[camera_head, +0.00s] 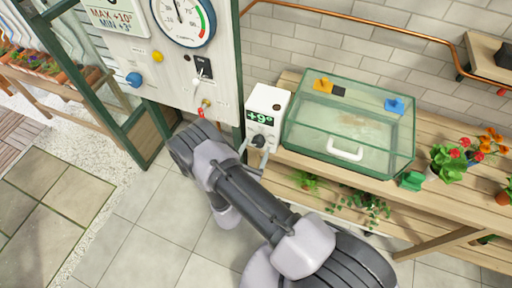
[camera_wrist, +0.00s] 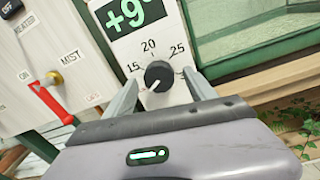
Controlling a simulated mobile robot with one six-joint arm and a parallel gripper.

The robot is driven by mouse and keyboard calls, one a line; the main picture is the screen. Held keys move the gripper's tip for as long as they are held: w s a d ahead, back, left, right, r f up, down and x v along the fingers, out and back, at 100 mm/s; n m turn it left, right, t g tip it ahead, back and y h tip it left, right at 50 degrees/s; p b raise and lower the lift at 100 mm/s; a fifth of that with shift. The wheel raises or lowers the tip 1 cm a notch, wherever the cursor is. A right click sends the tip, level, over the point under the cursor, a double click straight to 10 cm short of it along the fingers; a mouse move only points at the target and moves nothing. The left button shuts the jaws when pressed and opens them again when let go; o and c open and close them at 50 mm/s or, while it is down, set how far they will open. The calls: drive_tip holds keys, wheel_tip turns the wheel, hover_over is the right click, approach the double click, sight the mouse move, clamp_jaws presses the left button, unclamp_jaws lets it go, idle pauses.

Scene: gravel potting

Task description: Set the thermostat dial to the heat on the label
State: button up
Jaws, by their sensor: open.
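The thermostat is a white box (camera_head: 282,101) beside the glass case, with a green-on-black display (camera_wrist: 131,11) that reads +9° in the wrist view. Its black round dial (camera_wrist: 159,76) also shows in the head view (camera_head: 258,141). The scale around it shows 15, 20 and 25. A white mark on the dial points to the lower left, below the 15. My gripper (camera_wrist: 160,79) is open, with one finger on each side of the dial; I cannot tell whether they touch it. A white label (camera_head: 112,18) on the panel reads MAX +10° and MIN +3°.
Left of the thermostat, a panel carries a round gauge (camera_head: 182,16), a blue knob (camera_head: 134,79) and a red lever (camera_wrist: 48,98) near the MIST lettering. A glass case (camera_head: 350,118) stands close on the right, on a wooden bench with potted plants (camera_head: 447,160).

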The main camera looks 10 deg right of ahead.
drive_tip(key=shift+w+d, duration=0.25)
drive_tip(key=shift+w, duration=0.15)
drive_tip(key=c, duration=1.4)
